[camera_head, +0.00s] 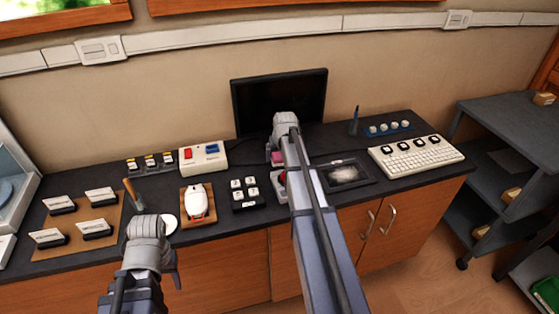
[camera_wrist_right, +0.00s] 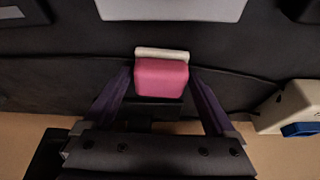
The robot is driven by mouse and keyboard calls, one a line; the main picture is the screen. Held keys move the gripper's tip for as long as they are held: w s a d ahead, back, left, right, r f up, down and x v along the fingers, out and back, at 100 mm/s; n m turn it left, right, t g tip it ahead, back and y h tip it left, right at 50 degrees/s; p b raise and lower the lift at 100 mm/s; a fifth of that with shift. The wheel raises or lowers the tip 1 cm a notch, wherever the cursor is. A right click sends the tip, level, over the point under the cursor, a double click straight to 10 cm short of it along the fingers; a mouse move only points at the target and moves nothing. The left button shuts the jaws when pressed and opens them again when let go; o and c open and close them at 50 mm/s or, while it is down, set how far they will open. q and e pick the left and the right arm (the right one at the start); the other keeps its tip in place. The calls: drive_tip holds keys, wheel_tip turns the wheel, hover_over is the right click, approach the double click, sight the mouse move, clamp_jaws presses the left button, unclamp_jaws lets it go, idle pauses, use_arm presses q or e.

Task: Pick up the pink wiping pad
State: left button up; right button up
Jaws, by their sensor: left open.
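The pink wiping pad (camera_wrist_right: 161,77), with a pale strip along one edge, is between the two fingers of my right gripper (camera_wrist_right: 161,82) in the right wrist view. The fingers stand close at both of its sides; I cannot tell whether they press on it. In the head view the pink pad (camera_head: 277,158) shows just left of my right arm, in front of the monitor, and my right fingers are mostly hidden. My left gripper (camera_head: 150,232) is open at the counter's front edge, near a white round disc (camera_head: 169,223), away from the pad.
A black monitor (camera_head: 279,95) stands behind the right arm. A cream box with red and blue buttons (camera_head: 203,154) is to the left. A small black switch block (camera_head: 245,194) is nearer, and a framed dark tray (camera_head: 345,174) and a white keyboard (camera_head: 415,157) are to the right.

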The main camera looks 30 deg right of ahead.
sight(280, 154)
drive_tip(key=c, duration=1)
drive_tip(key=shift+r, duration=0.15)
drive_tip(key=shift+c, duration=0.2)
wheel_tip(280, 154, up, 10)
drive_tip(key=p, duration=1)
drive_tip(key=o, duration=0.8)
drive_tip(key=c, duration=0.6)
drive_tip(key=shift+c, duration=0.2)
